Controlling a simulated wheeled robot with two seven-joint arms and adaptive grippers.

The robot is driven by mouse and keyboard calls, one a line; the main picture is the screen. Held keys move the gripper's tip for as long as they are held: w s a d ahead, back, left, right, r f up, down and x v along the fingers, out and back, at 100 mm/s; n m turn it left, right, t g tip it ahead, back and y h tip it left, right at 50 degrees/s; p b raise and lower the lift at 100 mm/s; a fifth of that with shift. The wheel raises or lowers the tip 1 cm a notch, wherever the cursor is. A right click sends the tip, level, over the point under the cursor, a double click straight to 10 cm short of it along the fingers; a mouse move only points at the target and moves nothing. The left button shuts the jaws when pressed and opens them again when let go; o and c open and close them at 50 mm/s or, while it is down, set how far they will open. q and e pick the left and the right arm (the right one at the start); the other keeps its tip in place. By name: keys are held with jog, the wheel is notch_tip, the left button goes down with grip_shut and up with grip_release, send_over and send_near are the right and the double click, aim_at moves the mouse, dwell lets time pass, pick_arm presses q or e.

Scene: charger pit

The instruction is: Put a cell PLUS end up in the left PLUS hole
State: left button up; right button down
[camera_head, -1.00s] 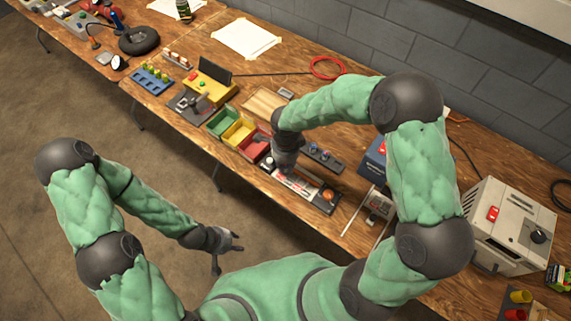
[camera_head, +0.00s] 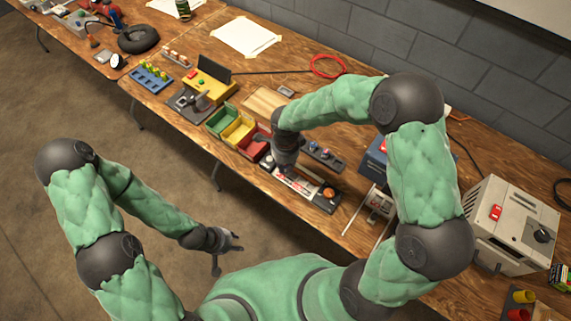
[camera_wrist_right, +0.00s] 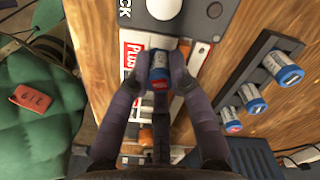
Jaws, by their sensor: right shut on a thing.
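My right gripper (camera_wrist_right: 160,82) is shut on a blue and grey cell (camera_wrist_right: 158,68), with a red patch on its near end. It holds the cell over the charger pit (camera_wrist_right: 140,38), beside a red and white "PLUS" label. I cannot tell whether the cell touches the pit. My left gripper (camera_head: 226,256) is open and empty, over the floor.
A dark rack (camera_wrist_right: 243,84) with several blue cells is right of the pit in the wrist view. Green, yellow and red bins (camera_head: 238,130) stand left of the charger. A blue box (camera_head: 374,158) and a grey machine (camera_head: 508,228) are to the right.

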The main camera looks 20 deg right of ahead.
jog(key=shift+f, duration=0.15)
dwell(0.3)
jog(key=c, duration=1.1)
grip_release()
jog(key=shift+o, duration=0.2)
jog(key=shift+r+p, duration=1.6)
jog(key=shift+r, duration=1.9)
